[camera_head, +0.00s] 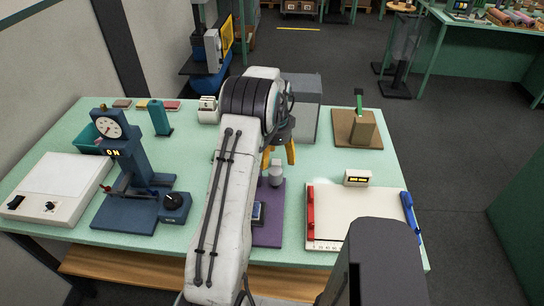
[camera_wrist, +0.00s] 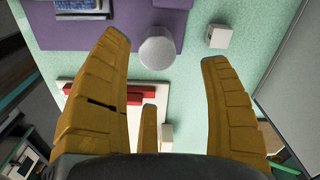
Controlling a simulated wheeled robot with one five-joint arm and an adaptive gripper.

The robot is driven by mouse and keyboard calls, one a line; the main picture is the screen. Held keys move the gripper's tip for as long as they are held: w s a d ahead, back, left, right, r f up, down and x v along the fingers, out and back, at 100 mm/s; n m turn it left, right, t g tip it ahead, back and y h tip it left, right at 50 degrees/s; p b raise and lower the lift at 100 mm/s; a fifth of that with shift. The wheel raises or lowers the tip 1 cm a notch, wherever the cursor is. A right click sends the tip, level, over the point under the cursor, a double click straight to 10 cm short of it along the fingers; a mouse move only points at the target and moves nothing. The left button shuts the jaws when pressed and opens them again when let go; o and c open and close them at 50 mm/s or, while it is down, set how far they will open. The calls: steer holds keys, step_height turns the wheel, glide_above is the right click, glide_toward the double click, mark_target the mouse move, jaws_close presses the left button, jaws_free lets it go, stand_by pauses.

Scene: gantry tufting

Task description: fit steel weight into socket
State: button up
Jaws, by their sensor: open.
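The steel weight, a grey cylinder (camera_head: 276,174), stands upright at the far end of a purple mat (camera_head: 267,231). It also shows in the wrist view (camera_wrist: 158,48), beyond and between my fingers. My gripper (camera_head: 279,156) is open and empty, its yellow fingers just behind and above the weight in the head view. In the wrist view my gripper (camera_wrist: 166,52) has its tips spread wider than the weight, with no contact visible. A dark device (camera_head: 258,213) sits on the mat, partly hidden by my arm. I cannot make out a socket for certain.
A small pale block (camera_wrist: 219,36) stands beside the weight. A large grey box (camera_head: 306,115) is behind my gripper. A white board (camera_head: 345,218) with a red bar (camera_head: 310,215) lies right. A blue gauge stand (camera_head: 125,165) is left. Green tabletop (camera_head: 335,160) is free around the mat.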

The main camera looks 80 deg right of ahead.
mark_target(276, 170)
steer(key=m, duration=0.3)
steer(key=shift+a, duration=0.15)
steer(key=shift+f+m, duration=0.15)
steer(key=shift+m, duration=0.15)
steer(key=shift+f+b, duration=3.05)
steer(key=shift+f, duration=1.35)
steer(key=shift+c, duration=0.2)
steer(key=c, duration=1.2)
steer(key=o, duration=0.6)
steer(key=shift+r, duration=0.1)
steer(key=c, duration=0.6)
steer(key=shift+r, duration=0.2)
steer(key=shift+c, duration=0.2)
